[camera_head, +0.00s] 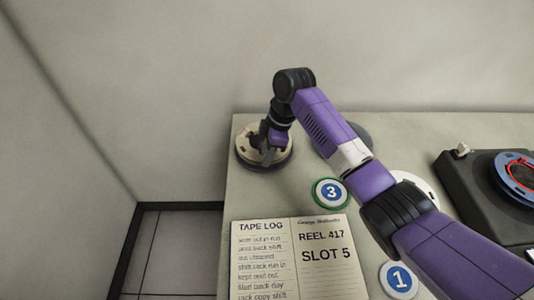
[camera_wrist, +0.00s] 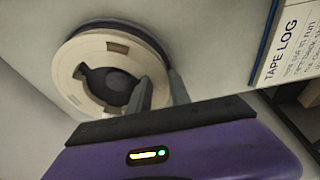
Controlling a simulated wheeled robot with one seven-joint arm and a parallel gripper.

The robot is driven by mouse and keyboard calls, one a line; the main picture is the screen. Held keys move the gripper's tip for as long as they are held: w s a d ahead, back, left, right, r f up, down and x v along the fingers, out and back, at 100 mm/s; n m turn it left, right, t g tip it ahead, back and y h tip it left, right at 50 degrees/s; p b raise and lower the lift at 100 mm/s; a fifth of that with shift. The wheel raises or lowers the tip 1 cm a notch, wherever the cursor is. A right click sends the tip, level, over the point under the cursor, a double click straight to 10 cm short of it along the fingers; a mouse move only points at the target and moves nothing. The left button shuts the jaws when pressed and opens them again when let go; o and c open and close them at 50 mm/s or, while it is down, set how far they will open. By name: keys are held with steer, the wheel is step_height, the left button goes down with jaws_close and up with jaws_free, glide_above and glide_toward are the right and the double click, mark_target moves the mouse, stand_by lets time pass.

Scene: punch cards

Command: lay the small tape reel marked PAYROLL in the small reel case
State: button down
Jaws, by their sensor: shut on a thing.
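A cream tape reel (camera_head: 248,145) is at the far left of the table, on or just above a dark round base (camera_head: 247,163) that may be the small reel case. In the wrist view the cream reel (camera_wrist: 78,58) shows rim slots and a dark centre, and the dark base (camera_wrist: 135,30) shows past its far edge. My gripper (camera_head: 269,151) reaches down to the reel and is shut on its rim, one finger inside the ring and one outside. The wrist view shows the fingers (camera_wrist: 160,85) at the reel's right side. No PAYROLL mark is readable.
Discs marked 3 (camera_head: 331,193) and 1 (camera_head: 399,279) lie on the table (camera_head: 285,195). A tape log (camera_head: 292,258) lies at the front. A grey round thing (camera_head: 358,132) and a white disc (camera_head: 417,184) are partly behind my arm. A dark machine (camera_head: 463,190) stands right.

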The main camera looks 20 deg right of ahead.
steer(key=shift+d+x, duration=0.25)
steer(key=shift+x, duration=0.75)
stand_by(1.0)
steer(key=c, duration=1.1)
jaws_free()
steer(key=shift+s, duration=0.1)
steer(key=shift+f, duration=0.1)
steer(key=c, duration=0.4)
steer(key=shift+w+a+r+p+v, duration=0.15)
steer(key=shift+a+p+v, duration=0.2)
steer(key=shift+p+v, duration=1)
steer(key=shift+w+a+r+p+v, duration=0.1)
steer(key=shift+a+p+v, duration=0.2)
steer(key=shift+p+v, duration=1.1)
steer(key=shift+w+a+p+v, duration=0.15)
steer(key=shift+a+p+v, duration=0.2)
steer(key=shift+p+v, duration=1)
steer(key=shift+r+b, duration=0.35)
steer(key=shift+b, duration=0.1)
